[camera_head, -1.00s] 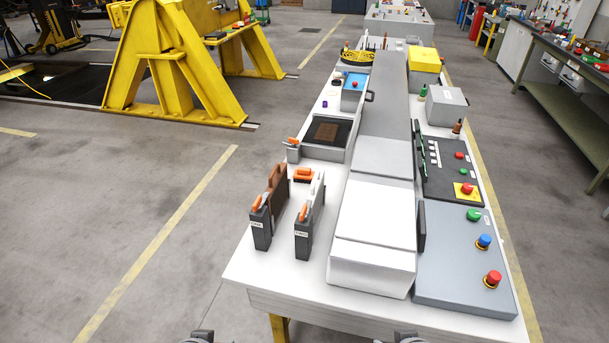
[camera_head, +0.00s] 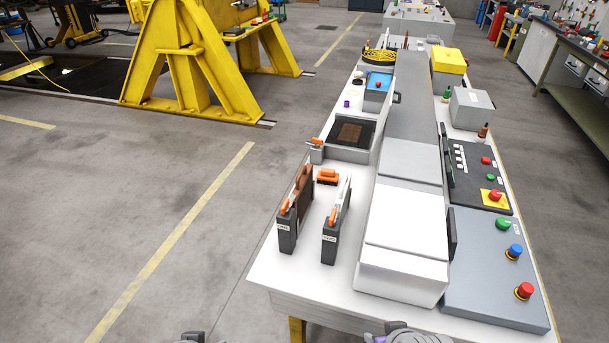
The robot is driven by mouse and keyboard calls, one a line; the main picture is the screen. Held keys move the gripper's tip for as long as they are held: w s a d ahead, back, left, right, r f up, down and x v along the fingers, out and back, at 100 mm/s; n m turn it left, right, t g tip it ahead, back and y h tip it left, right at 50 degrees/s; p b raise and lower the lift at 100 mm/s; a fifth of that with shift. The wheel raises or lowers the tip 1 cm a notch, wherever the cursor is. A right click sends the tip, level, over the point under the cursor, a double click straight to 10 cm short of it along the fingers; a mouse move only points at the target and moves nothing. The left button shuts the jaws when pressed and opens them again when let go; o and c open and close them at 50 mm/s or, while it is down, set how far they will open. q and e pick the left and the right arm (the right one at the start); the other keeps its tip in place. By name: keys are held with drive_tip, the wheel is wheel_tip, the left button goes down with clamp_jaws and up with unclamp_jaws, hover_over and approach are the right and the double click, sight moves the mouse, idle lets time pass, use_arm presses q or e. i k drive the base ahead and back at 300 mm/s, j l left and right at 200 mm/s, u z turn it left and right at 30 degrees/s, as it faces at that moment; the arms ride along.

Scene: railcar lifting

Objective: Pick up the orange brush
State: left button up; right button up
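The orange brush (camera_head: 327,176) appears to be the small orange block with a dark underside lying on the white table. It sits behind and between two dark upright holders, the left holder (camera_head: 287,232) and the right holder (camera_head: 330,241), each with an orange-topped item. Only the top of my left gripper (camera_head: 192,337) shows at the bottom edge, left of the table. Part of my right gripper (camera_head: 404,332) shows at the bottom edge, by the table's front. Both are well short of the brush. Their fingertips cannot be made out.
A long grey and white box (camera_head: 403,265) runs along the table's middle. A grey tray (camera_head: 345,154) lies behind the brush. A button panel (camera_head: 490,270) is at the right. A yellow stand (camera_head: 190,70) is on the floor at the left. The table's front left corner is bare.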

sight(326, 176)
drive_tip(key=i+j+u, duration=0.15)
drive_tip(key=j+u, duration=0.2)
drive_tip(key=i+j+u, duration=0.15)
drive_tip(key=u, duration=0.2)
drive_tip(key=i+j+u, duration=0.3)
drive_tip(key=i+j, duration=0.35)
drive_tip(key=i, duration=0.15)
drive_tip(key=i+j, duration=0.4)
drive_tip(key=i, duration=0.15)
drive_tip(key=i+l+z, duration=0.1)
drive_tip(key=z, duration=0.3)
drive_tip(key=i+z, duration=0.5)
drive_tip(key=z, duration=0.25)
drive_tip(key=i+j+z, duration=0.1)
drive_tip(key=z, duration=0.25)
drive_tip(key=i+l+z, duration=0.1)
drive_tip(key=i+z, duration=0.35)
drive_tip(key=i+j+z, duration=0.1)
drive_tip(key=i+z, duration=0.4)
drive_tip(key=i, duration=0.15)
